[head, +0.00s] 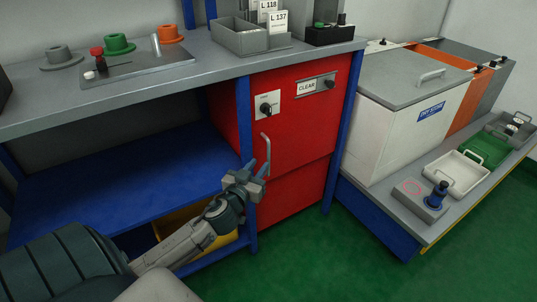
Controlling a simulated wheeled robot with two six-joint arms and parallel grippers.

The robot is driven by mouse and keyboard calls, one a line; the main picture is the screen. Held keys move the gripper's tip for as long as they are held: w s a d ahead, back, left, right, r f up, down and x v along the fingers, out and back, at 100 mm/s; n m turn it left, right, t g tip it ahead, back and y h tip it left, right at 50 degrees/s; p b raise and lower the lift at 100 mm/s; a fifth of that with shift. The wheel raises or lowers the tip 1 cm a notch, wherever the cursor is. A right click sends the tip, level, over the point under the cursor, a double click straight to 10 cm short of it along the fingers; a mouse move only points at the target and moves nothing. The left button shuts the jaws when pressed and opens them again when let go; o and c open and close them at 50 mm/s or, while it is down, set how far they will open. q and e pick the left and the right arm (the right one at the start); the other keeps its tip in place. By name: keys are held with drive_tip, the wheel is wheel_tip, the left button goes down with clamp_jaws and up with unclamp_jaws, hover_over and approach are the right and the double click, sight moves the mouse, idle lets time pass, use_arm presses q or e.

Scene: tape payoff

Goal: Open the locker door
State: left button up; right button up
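The red locker (300,125) stands under the right end of the workbench. Its door front looks flush and shut. A pale vertical bar handle (265,155) is at the door's left side. A dark knob on a white plate (266,106) sits above the handle, and a CLEAR label (307,87) is to its right. My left gripper (257,168) is at the lower part of the handle, with its two fingers apart. I cannot tell whether the fingers touch the handle or stand in front of it. My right gripper is not in view.
A blue bench post (245,125) stands just left of the door. The blue lower shelf (120,190) is bare, with a yellow bin (180,222) below. A low grey bench (400,205) with bins and trays stands at right. Green floor (310,255) is clear before the locker.

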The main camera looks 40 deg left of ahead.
sight(268, 153)
use_arm(q)
drive_tip(key=x, duration=0.8)
clamp_jaws()
